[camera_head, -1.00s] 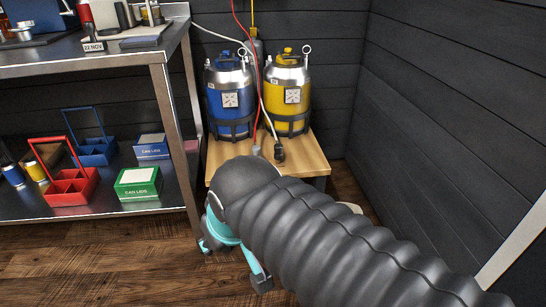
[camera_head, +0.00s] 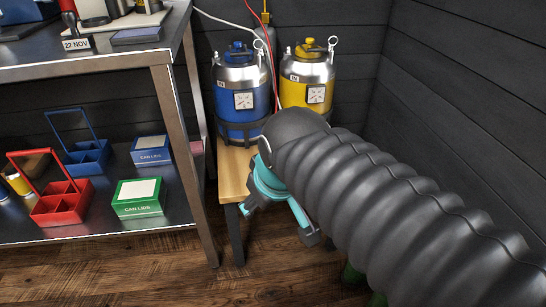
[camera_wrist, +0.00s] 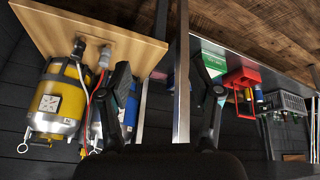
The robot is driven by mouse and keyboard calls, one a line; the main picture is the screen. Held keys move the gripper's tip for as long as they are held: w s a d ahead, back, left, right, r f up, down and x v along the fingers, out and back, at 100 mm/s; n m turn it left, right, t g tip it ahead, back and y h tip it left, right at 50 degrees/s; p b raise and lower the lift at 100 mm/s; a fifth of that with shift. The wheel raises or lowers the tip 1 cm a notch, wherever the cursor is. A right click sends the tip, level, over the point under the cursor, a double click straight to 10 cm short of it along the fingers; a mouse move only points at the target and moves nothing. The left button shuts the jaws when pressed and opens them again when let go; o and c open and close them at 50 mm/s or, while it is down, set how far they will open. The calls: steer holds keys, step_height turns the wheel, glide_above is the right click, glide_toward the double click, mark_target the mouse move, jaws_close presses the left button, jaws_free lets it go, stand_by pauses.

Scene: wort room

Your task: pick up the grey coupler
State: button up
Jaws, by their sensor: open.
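The grey coupler (camera_wrist: 104,56) lies on the small wooden table (camera_wrist: 60,25) in the wrist view, with a red hose running to it. A darker coupler (camera_wrist: 80,46) with a pale hose sits beside it, nearer the yellow keg. My gripper (camera_wrist: 163,85) is open and empty. One finger appears close to the grey coupler in the picture, but the coupler is not between the fingers. In the head view my gripper (camera_head: 279,222) hangs by the table's front edge, and my arm hides both couplers.
A blue keg (camera_head: 243,90) and a yellow keg (camera_head: 307,80) stand at the back of the table. A steel bench (camera_head: 170,120) on the left holds a red carrier (camera_head: 62,205), a blue carrier (camera_head: 85,160) and can-lid boxes (camera_head: 138,197). A dark wall closes the right side.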

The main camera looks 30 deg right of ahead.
steer(key=w+d+f+n+g+b, duration=0.1)
steer(key=w+d+f+n+b, duration=0.1)
steer(key=w+d+n, duration=0.45)
steer(key=w+d+f+n+g+h+b, duration=0.1)
steer(key=w+d+n+g+b, duration=0.15)
steer(key=w+n, duration=0.65)
steer(key=w+d+f+n+g+b, duration=0.1)
steer(key=w+d+f+n, duration=0.1)
steer(key=w+d+n, duration=0.6)
steer(key=shift+m, duration=0.85)
steer(key=w+f+b, duration=0.1)
steer(key=f, duration=0.3)
steer(key=a+f+b, duration=0.1)
steer(key=f, duration=0.3)
steer(key=w+f+b, duration=0.1)
steer(key=f, duration=0.3)
steer(key=shift+w+a+f, duration=0.15)
steer(key=shift+w+f, duration=0.2)
jaws_close()
